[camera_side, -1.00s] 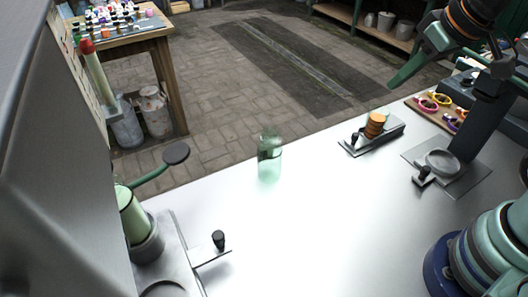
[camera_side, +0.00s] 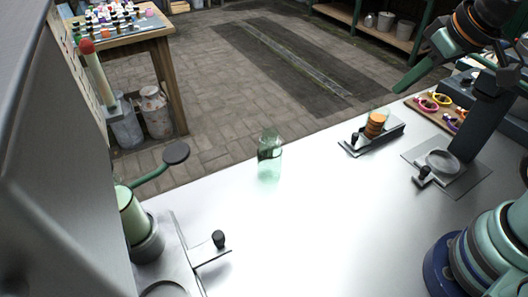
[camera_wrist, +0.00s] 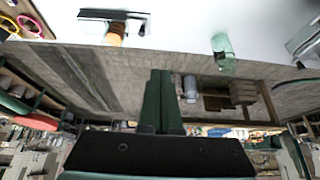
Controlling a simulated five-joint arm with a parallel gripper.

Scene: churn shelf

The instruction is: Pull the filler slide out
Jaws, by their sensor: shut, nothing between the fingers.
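The pictures do not name the filler slide, and I cannot tell for sure which knobbed part it is. A flat plate with a black knob (camera_side: 218,240) sticks out of the grey machine at the left. Another black knob (camera_side: 423,175) is on the plate with a round dish (camera_side: 442,161) under a dark column at the right. My gripper (camera_side: 397,88) is raised at the upper right, above and apart from all of these. Its green fingers also show in the wrist view (camera_wrist: 161,75), shut together and empty.
A clear green glass jar (camera_side: 269,155) stands at the table's far edge. A dark tray (camera_side: 388,138) with a black knob holds a stack of orange-brown discs (camera_side: 375,125). A green lever with a dark pad (camera_side: 176,153) juts from the left machine. The table's middle (camera_side: 300,220) is clear.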

